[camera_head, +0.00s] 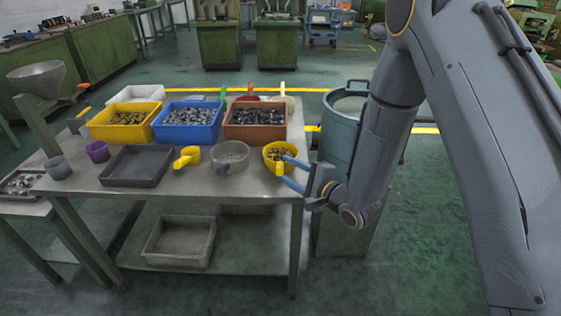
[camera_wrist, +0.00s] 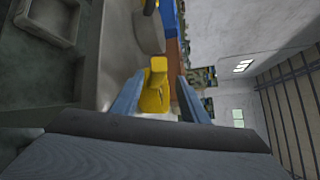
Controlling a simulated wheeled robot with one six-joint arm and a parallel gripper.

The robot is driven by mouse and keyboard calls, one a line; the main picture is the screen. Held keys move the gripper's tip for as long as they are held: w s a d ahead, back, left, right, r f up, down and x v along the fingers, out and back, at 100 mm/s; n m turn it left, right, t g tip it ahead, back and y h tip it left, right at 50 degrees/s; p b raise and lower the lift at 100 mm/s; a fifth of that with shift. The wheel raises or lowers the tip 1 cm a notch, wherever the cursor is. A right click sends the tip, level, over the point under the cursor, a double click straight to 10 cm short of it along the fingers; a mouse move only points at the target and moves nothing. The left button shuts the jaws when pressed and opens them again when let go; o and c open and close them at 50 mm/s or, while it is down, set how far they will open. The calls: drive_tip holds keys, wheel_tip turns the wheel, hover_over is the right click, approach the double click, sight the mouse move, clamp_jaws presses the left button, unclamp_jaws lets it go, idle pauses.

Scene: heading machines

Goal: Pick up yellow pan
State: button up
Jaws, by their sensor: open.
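The yellow pan (camera_head: 279,156) sits at the right front corner of the table and holds small brass-coloured parts. Its handle points toward the front edge. My gripper (camera_head: 287,171) is open at the pan's front right, with its blue-grey fingers reaching over the table edge. A second, smaller yellow scoop (camera_head: 188,156) lies further left on the table.
A clear pan (camera_head: 231,156) stands just left of the yellow pan. Yellow (camera_head: 125,133), blue (camera_head: 188,133) and brown (camera_head: 256,133) bins of parts stand behind. A grey tray (camera_head: 137,180) lies left. A teal drum (camera_head: 340,150) stands right of the table, near my arm.

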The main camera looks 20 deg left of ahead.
drive_tip(key=shift+a, duration=0.35)
drive_tip(key=shift+x, duration=0.9)
drive_tip(key=p+x, duration=0.1)
drive_tip(key=x, duration=0.1)
drive_tip(key=p+x, duration=0.1)
drive_tip(key=x, duration=0.2)
drive_tip(key=shift+w+a+f, duration=0.1)
drive_tip(key=shift+a+f, duration=0.15)
clamp_jaws()
